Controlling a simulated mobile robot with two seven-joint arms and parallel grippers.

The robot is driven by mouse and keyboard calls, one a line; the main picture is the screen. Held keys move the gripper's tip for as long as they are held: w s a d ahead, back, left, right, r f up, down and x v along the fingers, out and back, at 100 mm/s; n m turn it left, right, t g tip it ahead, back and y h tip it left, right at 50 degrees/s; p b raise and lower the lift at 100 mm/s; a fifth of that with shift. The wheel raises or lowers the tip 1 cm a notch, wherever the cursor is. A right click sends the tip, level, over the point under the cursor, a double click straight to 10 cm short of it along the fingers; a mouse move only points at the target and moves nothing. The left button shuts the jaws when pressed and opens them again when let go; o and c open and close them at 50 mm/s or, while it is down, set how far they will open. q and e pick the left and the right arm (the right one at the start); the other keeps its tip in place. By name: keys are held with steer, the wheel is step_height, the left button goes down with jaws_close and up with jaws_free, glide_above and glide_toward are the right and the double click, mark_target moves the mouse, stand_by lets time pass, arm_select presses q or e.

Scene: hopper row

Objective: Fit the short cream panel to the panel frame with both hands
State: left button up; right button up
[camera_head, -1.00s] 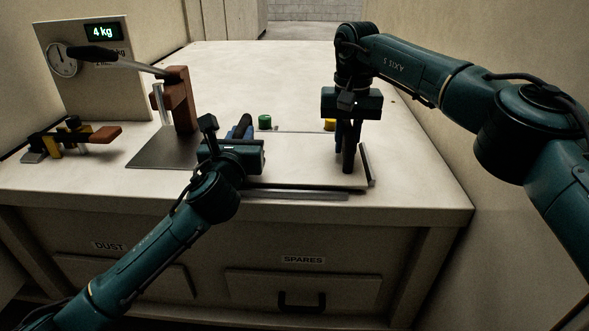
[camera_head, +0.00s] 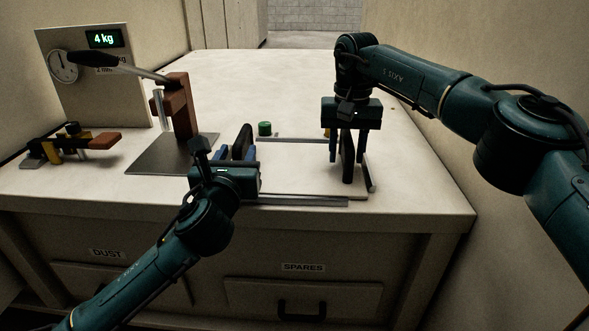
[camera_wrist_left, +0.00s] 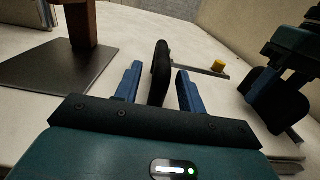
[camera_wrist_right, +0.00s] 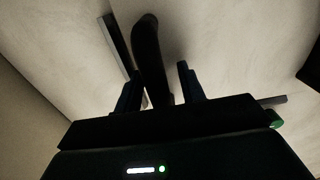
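The short cream panel (camera_head: 300,172) lies flat on the bench, its surface nearly matching the worktop. Grey rails (camera_head: 300,201) of the panel frame run along its front, back and right sides. Two upright black handles stand at the panel's left (camera_head: 241,143) and right (camera_head: 347,165). My left gripper (camera_wrist_left: 158,82) is open, its blue fingers on either side of the left handle with gaps. My right gripper (camera_wrist_right: 158,85) is open around the right handle, one finger close to it. Whether the panel sits fully in the rails is unclear.
A green knob (camera_head: 265,128) stands behind the frame; a yellow knob (camera_wrist_left: 217,65) is mostly hidden by my right gripper in the head view. A brown lever press (camera_head: 180,108) on a dark plate and a gauge board (camera_head: 95,75) stand left. The back of the bench is clear.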

arm_select(q)
steer(key=s, duration=0.7)
steer(key=shift+s+a, duration=0.2)
steer(key=shift+a, duration=0.1)
arm_select(e)
steer(key=shift+r, duration=0.15)
step_height(320, 180, up, 7)
steer(key=shift+f, duration=0.2)
arm_select(q)
steer(key=shift+s, duration=0.25)
arm_select(e)
steer(key=shift+r, duration=0.35)
arm_select(q)
steer(key=shift+r, duration=0.1)
arm_select(e)
steer(key=shift+r, duration=0.1)
